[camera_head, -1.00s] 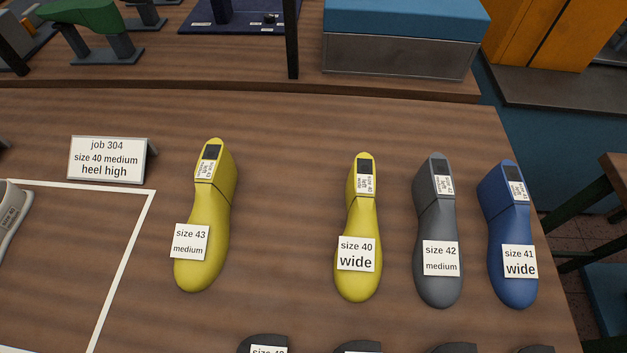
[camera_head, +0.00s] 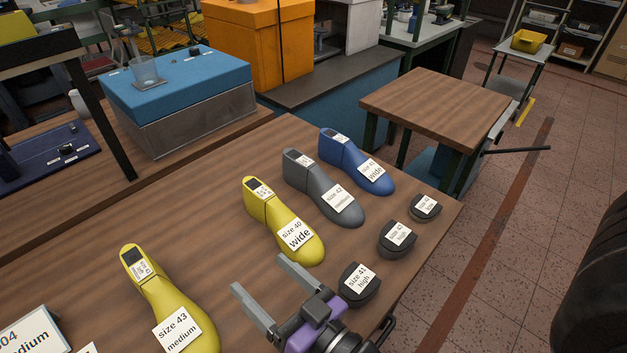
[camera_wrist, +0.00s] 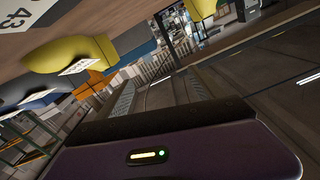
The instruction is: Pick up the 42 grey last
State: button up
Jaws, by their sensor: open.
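The grey last (camera_head: 325,188), labelled size 42 medium, lies on the wooden table between the yellow size 40 wide last (camera_head: 284,222) and the blue size 41 wide last (camera_head: 356,161). My gripper (camera_head: 275,289) is open and empty in the head view, nearer the camera than the grey last and apart from it. Its fingers show close to the toe of the yellow size 40 last.
Black heel pieces (camera_head: 359,284) lie along the table's right edge, close beside my gripper. A yellow size 43 last (camera_head: 168,300) lies at left. A blue-topped box (camera_head: 180,100) stands behind. Bare wood separates the two yellow lasts.

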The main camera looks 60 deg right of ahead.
jog(key=w+f+g+y+p, duration=0.15)
jog(key=w+y, duration=0.35)
jog(key=w, duration=1.6)
jog(key=w+d+r+n+g+y+p, duration=0.1)
jog(key=w+d+n+g+y+p, duration=0.2)
jog(key=w+d, duration=0.45)
jog(key=d+n+g+h, duration=0.15)
jog(key=d+g, duration=0.25)
jog(key=d, duration=0.6)
notch_tip(320, 180, up, 3)
jog(key=m+g+h+p, duration=0.1)
jog(key=g+h, duration=0.2)
jog(key=g, duration=0.3)
send_over(307, 174)
jog(key=w+d, duration=0.3)
jog(key=w, duration=0.5)
jog(key=shift+w+a+f+y, duration=0.1)
jog(key=shift+w+f+y, duration=0.05)
jog(key=shift+f+y, duration=0.1)
jog(key=s+g, duration=0.1)
jog(key=s, duration=0.1)
jog(key=s+f+g, duration=0.1)
jog(key=s, duration=0.1)
jog(key=s+g, duration=0.1)
jog(key=s, duration=0.2)
jog(key=shift+f+m+y, duration=0.35)
jog(key=shift+y, duration=0.05)
jog(key=shift+a+f+p, duration=0.15)
jog(key=shift+f+p, duration=0.95)
jog(key=shift+f, duration=2.65)
